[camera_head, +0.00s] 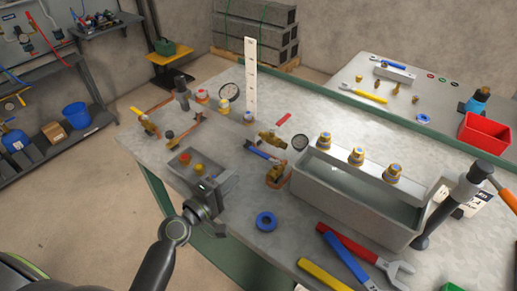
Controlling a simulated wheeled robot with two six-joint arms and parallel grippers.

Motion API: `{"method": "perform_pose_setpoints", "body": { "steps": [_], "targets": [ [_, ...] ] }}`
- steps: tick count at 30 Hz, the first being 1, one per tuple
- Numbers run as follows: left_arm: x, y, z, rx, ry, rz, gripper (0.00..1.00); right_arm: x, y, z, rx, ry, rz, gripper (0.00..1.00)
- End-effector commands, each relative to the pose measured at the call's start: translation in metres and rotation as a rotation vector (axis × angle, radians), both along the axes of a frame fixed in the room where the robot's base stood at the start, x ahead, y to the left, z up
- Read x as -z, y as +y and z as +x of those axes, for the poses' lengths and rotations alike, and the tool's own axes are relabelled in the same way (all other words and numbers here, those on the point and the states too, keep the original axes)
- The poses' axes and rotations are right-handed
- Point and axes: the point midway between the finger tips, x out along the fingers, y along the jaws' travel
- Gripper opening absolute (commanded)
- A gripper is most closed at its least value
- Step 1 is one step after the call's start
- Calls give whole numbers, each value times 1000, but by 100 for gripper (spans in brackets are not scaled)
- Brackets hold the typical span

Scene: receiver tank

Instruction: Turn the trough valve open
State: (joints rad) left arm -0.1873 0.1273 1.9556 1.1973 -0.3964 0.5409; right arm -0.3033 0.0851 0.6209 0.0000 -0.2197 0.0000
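The grey trough (320,195) stands on the workbench right of centre and holds what looks like water. Several brass fittings line its back ledge, including one at the right end (393,172). Left of the trough lies a brass valve with a blue lever (262,152), and a brass piece (276,174) sits by the trough's left wall. I cannot tell which is the trough valve. My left gripper (207,188) is at the bench's front left edge, beside a small grey tray (178,168) with brass caps, apart from the trough. Its fingers are not clear.
Red, blue and yellow wrenches (345,257) lie in front. A blue ring (266,221) and white ruler (251,80) are on the bench. A second table (400,105) is behind.

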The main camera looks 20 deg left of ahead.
Motion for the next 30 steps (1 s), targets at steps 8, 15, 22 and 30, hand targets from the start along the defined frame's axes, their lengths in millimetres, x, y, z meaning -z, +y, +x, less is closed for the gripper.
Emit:
{"method": "perform_pose_setpoints", "body": {
  "steps": [8, 15, 22, 30],
  "targets": [
    [-3, -21, 56, 2, -2, -2, 29, -13, 1, 0, 0, 1, 2, 36],
    [-1, -34, 93, 1, 0, -1, 29, -16, 8, 1, 3, -1, 9, 36],
    [0, -40, 109, 1, 1, 1, 29, -16, 9, 3, 3, -3, 11, 36],
    [0, -40, 111, 0, 0, 0, 29, -16, 7, 3, 2, -3, 8, 36]
  ]
}}
